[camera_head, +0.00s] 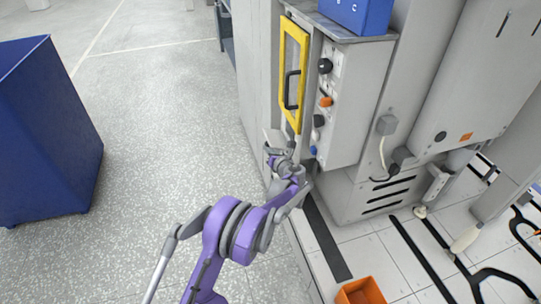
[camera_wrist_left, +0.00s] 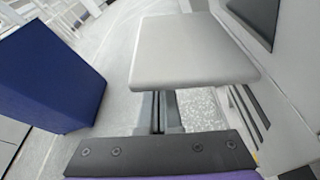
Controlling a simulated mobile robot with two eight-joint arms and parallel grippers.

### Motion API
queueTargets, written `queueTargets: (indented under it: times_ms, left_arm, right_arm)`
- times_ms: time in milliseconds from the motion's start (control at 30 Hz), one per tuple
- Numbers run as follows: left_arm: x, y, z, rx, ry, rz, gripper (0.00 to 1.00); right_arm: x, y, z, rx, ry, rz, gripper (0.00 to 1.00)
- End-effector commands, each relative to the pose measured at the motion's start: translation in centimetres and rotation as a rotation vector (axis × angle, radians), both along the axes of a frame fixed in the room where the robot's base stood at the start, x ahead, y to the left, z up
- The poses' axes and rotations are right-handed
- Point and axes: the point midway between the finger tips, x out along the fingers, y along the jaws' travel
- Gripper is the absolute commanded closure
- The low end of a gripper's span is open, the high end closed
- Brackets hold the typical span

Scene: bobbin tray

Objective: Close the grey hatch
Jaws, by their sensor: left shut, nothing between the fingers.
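The grey hatch (camera_wrist_left: 190,50) shows in the left wrist view as a flat, light grey panel with rounded corners. It stands out from the machine front, open, just beyond my left fingertips. My left gripper (camera_wrist_left: 160,112) is shut and empty, with its tips at the panel's near edge; I cannot tell whether they touch it. In the head view my left gripper (camera_head: 280,155) is low at the machine's front, below the yellow-framed door. There the hatch is hard to make out behind the gripper. My right gripper is not in view.
The yellow-framed door (camera_head: 293,72) with a black handle is above my left gripper. A control panel with knobs (camera_head: 325,66) is beside it. A blue bin (camera_head: 45,135) stands at the left, and an orange box (camera_head: 360,292) is at the bottom. Open floor (camera_head: 170,110) lies between bin and machine.

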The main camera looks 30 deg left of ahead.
Motion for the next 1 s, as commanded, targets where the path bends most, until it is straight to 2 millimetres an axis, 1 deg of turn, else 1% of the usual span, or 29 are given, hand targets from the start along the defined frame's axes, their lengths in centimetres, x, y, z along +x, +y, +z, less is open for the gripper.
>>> queueTargets:
  times_ms: [267, 400, 600, 1000]
  left_arm:
    - [0.1, -0.1, 2.0, 0.157, 0.184, 0.0, 1.0]
    - [0.1, -0.1, 2.8, 0.156, 0.184, -0.001, 1.0]
    - [0.3, -0.3, 3.6, 0.155, 0.181, 0.0, 1.0]
    - [0.5, -0.4, 4.0, 0.154, 0.18, -0.001, 1.0]
  right_arm:
    - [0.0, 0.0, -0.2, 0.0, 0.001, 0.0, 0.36]
    - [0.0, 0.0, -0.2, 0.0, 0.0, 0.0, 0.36]
    - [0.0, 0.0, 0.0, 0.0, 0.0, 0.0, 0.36]
    - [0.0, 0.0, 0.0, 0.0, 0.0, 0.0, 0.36]
